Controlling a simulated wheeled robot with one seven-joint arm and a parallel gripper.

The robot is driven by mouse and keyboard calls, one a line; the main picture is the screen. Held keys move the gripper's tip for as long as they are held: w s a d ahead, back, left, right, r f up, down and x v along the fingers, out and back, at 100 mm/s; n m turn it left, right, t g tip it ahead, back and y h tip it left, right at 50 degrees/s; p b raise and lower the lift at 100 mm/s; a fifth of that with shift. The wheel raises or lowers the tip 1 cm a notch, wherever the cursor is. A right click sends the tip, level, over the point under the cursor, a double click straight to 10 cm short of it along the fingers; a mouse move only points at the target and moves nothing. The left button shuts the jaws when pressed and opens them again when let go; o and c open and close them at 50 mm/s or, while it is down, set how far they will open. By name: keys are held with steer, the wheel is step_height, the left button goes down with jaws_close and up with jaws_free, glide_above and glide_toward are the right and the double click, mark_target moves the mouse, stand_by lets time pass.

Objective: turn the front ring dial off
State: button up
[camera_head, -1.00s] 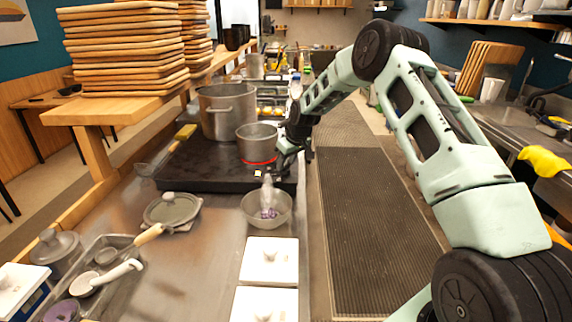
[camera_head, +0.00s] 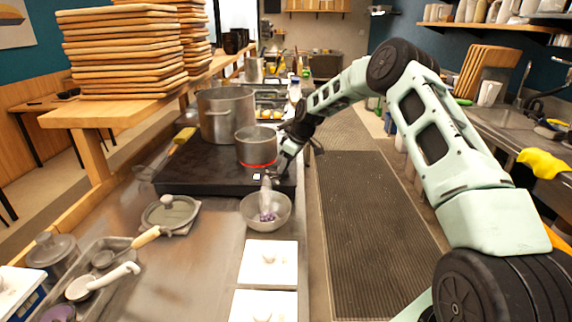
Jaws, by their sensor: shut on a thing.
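The black cooktop (camera_head: 205,165) lies along the counter. A small metal pot (camera_head: 256,147) stands on its front ring, which glows red (camera_head: 262,166) under the pot. A large metal pot (camera_head: 222,115) stands behind it to the left. My gripper (camera_head: 279,168) is low at the cooktop's right front edge, beside the small pot. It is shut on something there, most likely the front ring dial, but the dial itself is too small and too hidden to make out.
A metal bowl (camera_head: 266,210) with a utensil and purple bits stands in front of the cooktop. A lidded pan (camera_head: 170,212), white containers (camera_head: 268,262) and a utensil tray (camera_head: 92,277) are nearer. The aisle floor (camera_head: 375,230) is clear.

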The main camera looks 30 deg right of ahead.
steer(key=o, duration=1)
steer(key=shift+r, duration=0.1)
steer(key=b+v, duration=0.2)
steer(key=v, duration=1.5)
steer(key=shift+b, duration=0.4)
steer(key=shift+s+r, duration=0.15)
